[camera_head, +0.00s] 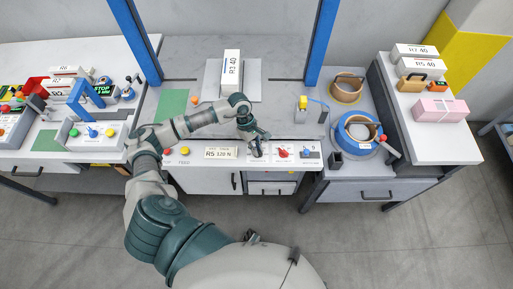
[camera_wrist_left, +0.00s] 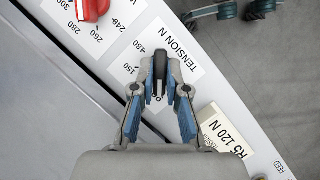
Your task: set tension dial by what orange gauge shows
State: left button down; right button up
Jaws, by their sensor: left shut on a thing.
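In the head view my left gripper (camera_head: 256,148) reaches down to the panel at the table's front edge and mostly hides the dial. A card reading R5 120 N (camera_head: 220,153) lies left of it; it also shows in the wrist view (camera_wrist_left: 224,138). I cannot make out an orange gauge with certainty. My right gripper is not identifiable.
A red knob (camera_head: 283,153) and a blue knob (camera_head: 305,154) sit right of the dial. A white R1 40 block (camera_head: 231,76) stands behind. A blue-rimmed roll (camera_head: 346,136) lies on the right table. Blue posts (camera_head: 321,42) flank the middle table.

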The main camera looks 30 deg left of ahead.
pick_arm(q)
jog(key=c, duration=1.2)
grip_release()
jog(key=v, duration=1.2)
jog(key=shift+w+a+f, duration=0.1)
jog(key=shift+w+f, duration=0.05)
